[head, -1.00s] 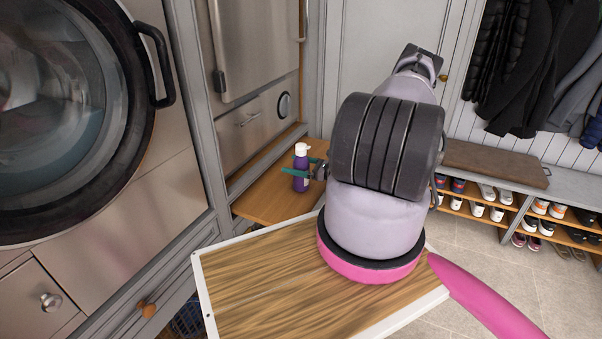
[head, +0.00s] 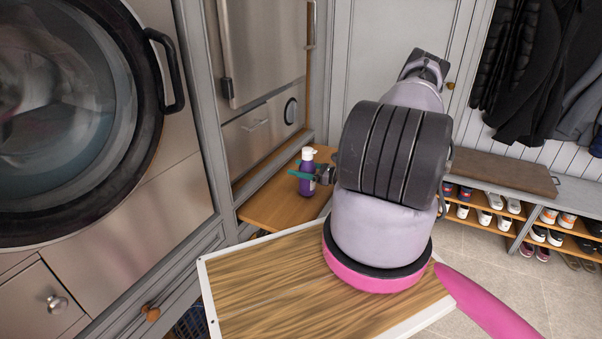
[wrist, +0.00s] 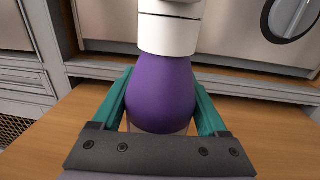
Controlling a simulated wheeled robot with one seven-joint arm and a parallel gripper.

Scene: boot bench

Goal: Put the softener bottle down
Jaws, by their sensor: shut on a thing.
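The softener bottle (head: 306,178) is purple with a white cap. It is upright over the pull-out wooden shelf (head: 262,213) in front of the steel appliance. My gripper (head: 300,175) is shut on the bottle, with a teal finger across its body. In the wrist view the bottle (wrist: 163,90) fills the middle, with a teal finger of my gripper (wrist: 162,95) on each side. The bottle's base is hidden in the wrist view, and I cannot tell whether it touches the shelf.
A wood-topped board with white edges (head: 204,290) lies in front. A washer (head: 70,120) with a black door handle stands at left. A bench with several shoes (head: 490,200) and hanging coats are at right. Bare shelf surface surrounds the bottle.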

